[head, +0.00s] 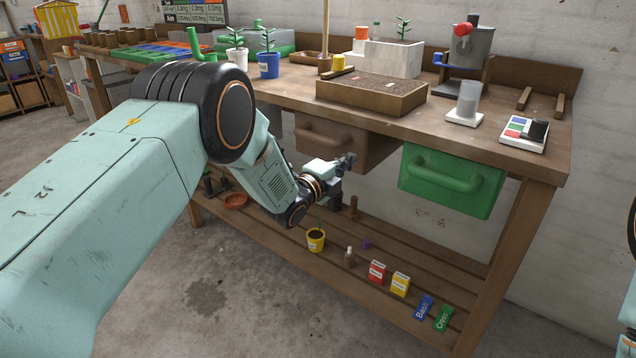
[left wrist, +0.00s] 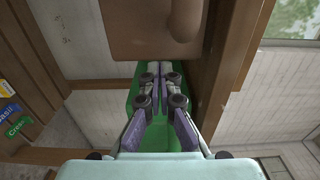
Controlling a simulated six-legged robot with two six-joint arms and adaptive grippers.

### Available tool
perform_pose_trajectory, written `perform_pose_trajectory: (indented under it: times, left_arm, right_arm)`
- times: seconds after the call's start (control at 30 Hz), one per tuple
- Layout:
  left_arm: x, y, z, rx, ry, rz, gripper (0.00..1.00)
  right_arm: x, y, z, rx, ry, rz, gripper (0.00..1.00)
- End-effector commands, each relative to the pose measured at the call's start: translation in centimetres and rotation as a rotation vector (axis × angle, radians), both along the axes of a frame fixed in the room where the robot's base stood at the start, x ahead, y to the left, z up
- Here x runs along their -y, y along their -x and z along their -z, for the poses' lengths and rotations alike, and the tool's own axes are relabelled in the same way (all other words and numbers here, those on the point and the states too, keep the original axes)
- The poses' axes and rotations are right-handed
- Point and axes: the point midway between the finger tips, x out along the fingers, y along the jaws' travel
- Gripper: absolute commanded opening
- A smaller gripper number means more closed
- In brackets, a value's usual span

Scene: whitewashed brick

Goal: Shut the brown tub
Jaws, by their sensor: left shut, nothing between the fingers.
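The brown tub (head: 380,150) hangs under the workbench top, left of the green tub. I cannot tell exactly how far the tub stands out. My left gripper (head: 349,160) is shut and empty, low by the brown tub's front and right of the handle. In the left wrist view the brown tub (left wrist: 145,35) and its rounded handle (left wrist: 186,20) show at the top, apart from the shut fingertips (left wrist: 160,66). My right gripper is out of view.
The green tub (head: 420,186) hangs to the right. The workbench top (head: 480,135) above holds a seed tray (head: 372,94), plants and tools. The slatted lower shelf (head: 400,255) below carries a yellow pot (head: 316,243) and seed packets. There is open space between the two tubs.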

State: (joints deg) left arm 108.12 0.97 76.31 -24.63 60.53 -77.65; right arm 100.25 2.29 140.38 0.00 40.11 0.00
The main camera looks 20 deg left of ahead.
Motion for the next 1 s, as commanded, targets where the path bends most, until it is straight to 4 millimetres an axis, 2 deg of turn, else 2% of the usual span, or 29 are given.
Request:
perform_pose_trajectory:
  times: [0.6,0.83,0.93,1.0]
  left_arm:
    - [-3.1,8.0,-0.1,-0.001,0.001,-0.001,0.00]
    - [-3.4,9.0,0.1,-0.026,0.052,-0.001,0.00]
    - [-3.8,9.2,1.4,-0.126,0.179,-0.027,0.00]
    - [-4.3,10.2,3.4,-0.251,0.311,-0.076,0.00]
  right_arm:
    - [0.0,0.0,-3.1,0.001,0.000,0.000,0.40]
    - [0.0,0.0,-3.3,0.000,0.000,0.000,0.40]
    - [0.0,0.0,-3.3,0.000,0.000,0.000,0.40]
    - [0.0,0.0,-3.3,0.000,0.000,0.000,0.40]
